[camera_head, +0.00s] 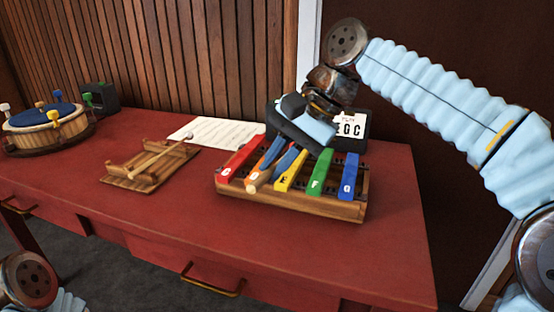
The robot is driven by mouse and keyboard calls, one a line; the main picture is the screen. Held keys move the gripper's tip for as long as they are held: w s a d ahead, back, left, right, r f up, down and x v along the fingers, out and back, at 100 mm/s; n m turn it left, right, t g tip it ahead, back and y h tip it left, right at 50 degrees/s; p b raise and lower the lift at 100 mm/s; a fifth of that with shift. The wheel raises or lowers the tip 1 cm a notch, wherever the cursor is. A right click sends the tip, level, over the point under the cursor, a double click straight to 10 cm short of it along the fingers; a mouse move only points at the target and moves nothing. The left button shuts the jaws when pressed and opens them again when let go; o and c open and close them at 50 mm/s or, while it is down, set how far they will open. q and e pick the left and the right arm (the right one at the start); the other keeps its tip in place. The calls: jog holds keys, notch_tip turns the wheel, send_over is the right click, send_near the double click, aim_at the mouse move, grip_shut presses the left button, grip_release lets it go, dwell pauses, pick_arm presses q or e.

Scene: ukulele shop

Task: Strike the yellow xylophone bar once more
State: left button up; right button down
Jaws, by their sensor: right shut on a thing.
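The xylophone (335,208) stands on the red table, with red, orange, yellow, green and blue bars on a wooden frame. The yellow bar (295,172) is in the middle, and its near part is in view. My right gripper (287,160) reaches down from the upper right over the orange and yellow bars. It is shut on what looks like a mallet (253,187), whose pale end shows over the near part of the orange bar, left of the yellow one. I cannot tell whether it touches a bar. My left gripper is out of view.
A wooden rack (122,183) with a white-tipped stick (168,151) lies left of the xylophone. A white sheet (222,132) lies behind. A round wooden drum (48,130) and a dark box (101,97) stand far left.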

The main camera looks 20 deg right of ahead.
jog(key=shift+f, duration=0.15)
jog(key=shift+p, duration=0.3)
jog(key=shift+r, duration=2.05)
